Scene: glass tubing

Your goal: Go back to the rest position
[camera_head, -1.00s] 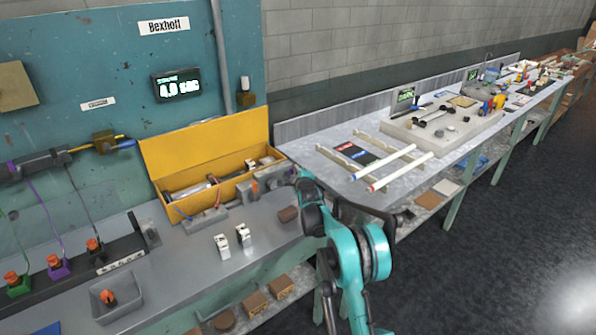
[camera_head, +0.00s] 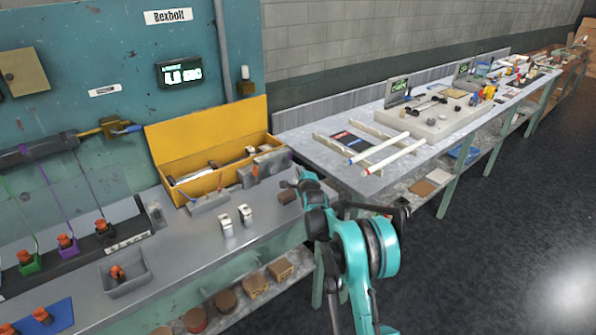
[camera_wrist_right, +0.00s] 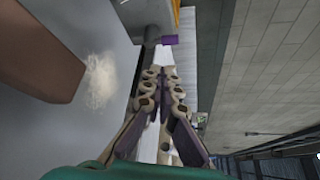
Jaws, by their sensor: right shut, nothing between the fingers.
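My right arm (camera_head: 350,250), teal and dark grey, comes up from the bottom centre of the head view. Its gripper end (camera_head: 303,183) is small and partly hidden there, by the right end of the grey workbench (camera_head: 190,255). In the right wrist view the right gripper (camera_wrist_right: 163,76) has its fingers close together with nothing held. A brown block (camera_head: 287,196) lies on the bench just left of the gripper; it shows large in the wrist view (camera_wrist_right: 45,50), apart from the fingers. My left gripper is not in view.
A second table (camera_head: 310,160) at right carries white tubes (camera_head: 376,146) on racks. Dark floor (camera_head: 480,260) is open at right.

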